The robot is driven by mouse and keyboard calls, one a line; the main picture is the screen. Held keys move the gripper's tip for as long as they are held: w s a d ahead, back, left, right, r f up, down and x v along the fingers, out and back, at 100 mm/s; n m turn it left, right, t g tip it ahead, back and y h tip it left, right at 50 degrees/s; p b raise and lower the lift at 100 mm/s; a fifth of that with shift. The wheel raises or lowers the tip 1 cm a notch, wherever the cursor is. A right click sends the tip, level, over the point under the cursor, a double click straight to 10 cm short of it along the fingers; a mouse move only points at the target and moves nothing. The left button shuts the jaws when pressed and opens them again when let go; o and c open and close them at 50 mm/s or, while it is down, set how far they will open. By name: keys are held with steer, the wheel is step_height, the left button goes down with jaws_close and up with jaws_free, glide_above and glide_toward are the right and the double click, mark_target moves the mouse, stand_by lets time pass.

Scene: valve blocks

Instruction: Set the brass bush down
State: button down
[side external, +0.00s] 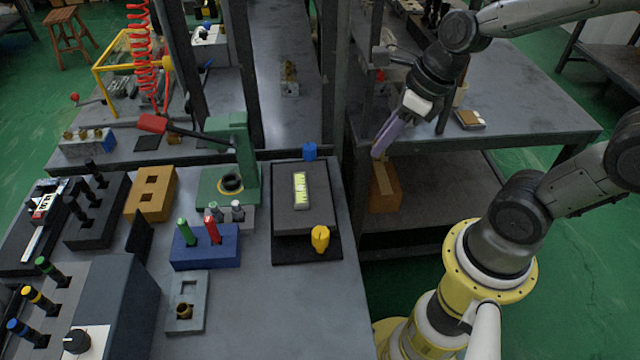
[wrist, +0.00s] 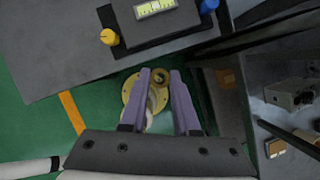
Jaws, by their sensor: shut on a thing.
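My gripper (side external: 380,150) is up in the air to the right of the near bench, its purple fingers pointing down. In the wrist view the fingers (wrist: 161,76) are shut on the brass bush (wrist: 160,77), a small ring-like piece between the tips. In the side view the bush is mostly hidden by the fingertips. Another brass ring-like piece (side external: 184,311) sits in a grey plate (side external: 196,285) near the front of the bench.
Bare bench surface (side external: 290,310) lies at the front right. An orange-brown box (side external: 386,190) stands below my gripper.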

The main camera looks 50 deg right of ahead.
steer(key=w+f, duration=0.3)
steer(key=w, duration=0.1)
steer(key=w+f, duration=0.3)
steer(key=w, duration=0.1)
steer(key=w+f, duration=0.2)
steer(key=w, duration=0.3)
steer(key=shift+a+f, duration=0.3)
steer(key=shift+f, duration=0.1)
steer(key=x, duration=0.2)
steer(key=shift+d+f, duration=0.15)
steer(key=shift+f, duration=0.15)
steer(key=shift+w+f, duration=0.1)
steer(key=shift+f, duration=0.75)
steer(key=shift+f, duration=0.2)
steer(key=c, duration=0.7)
jaws_free()
steer(key=shift+o, duration=0.2)
steer(key=shift+r, duration=0.1)
